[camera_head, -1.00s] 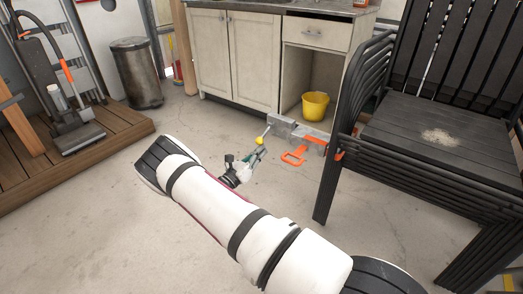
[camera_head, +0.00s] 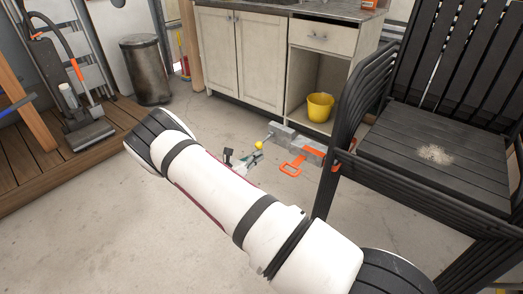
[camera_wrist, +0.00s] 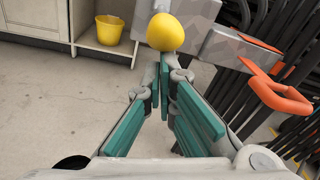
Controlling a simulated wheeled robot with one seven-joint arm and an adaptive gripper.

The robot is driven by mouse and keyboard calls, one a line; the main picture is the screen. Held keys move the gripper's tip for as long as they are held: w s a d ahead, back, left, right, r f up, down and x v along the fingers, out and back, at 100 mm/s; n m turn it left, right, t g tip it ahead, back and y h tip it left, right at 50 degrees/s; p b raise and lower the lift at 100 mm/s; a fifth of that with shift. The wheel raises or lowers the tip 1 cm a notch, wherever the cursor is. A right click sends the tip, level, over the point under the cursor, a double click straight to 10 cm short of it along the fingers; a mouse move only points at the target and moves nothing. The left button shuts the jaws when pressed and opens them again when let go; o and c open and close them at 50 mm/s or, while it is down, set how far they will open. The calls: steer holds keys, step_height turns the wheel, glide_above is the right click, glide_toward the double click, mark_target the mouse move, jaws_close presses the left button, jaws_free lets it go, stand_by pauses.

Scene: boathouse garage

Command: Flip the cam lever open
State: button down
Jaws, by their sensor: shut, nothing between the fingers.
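A grey fixture (camera_head: 292,138) sits low in front of the cabinet. It carries a lever with a yellow ball knob (camera_head: 259,145) and an orange handle (camera_head: 291,167); I cannot tell for sure which is the cam lever. In the wrist view the yellow knob (camera_wrist: 165,32) is at top centre, the grey block (camera_wrist: 238,52) is right of it, and the orange handle (camera_wrist: 275,95) is at the right. My gripper (camera_wrist: 165,72), with teal finger pads, is shut and empty. Its tips appear just below the knob; contact is unclear. My gripper (camera_head: 250,160) is partly hidden by my arm in the head view.
Stacked black chairs (camera_head: 420,150) stand close on the right. A cabinet (camera_head: 245,60) with a yellow bucket (camera_head: 320,107) in its open bay is behind. A metal bin (camera_head: 146,70) and a wooden platform (camera_head: 90,150) are at left. The floor at lower left is clear.

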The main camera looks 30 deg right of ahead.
step_height(320, 180, up, 3)
steer(key=y+p, duration=0.2)
steer(key=p, duration=0.2)
step_height(320, 180, up, 7)
steer(key=g+y+p, duration=0.3)
steer(key=y+p, duration=0.4)
steer(key=y, duration=0.1)
glide_above(259, 144)
steer(key=shift+s+a+f+n, duration=0.1)
steer(key=shift+s+a+n, duration=0.05)
steer(key=shift+a+n, duration=0.15)
steer(key=shift+d+r, duration=0.35)
steer(key=shift+r, duration=0.1)
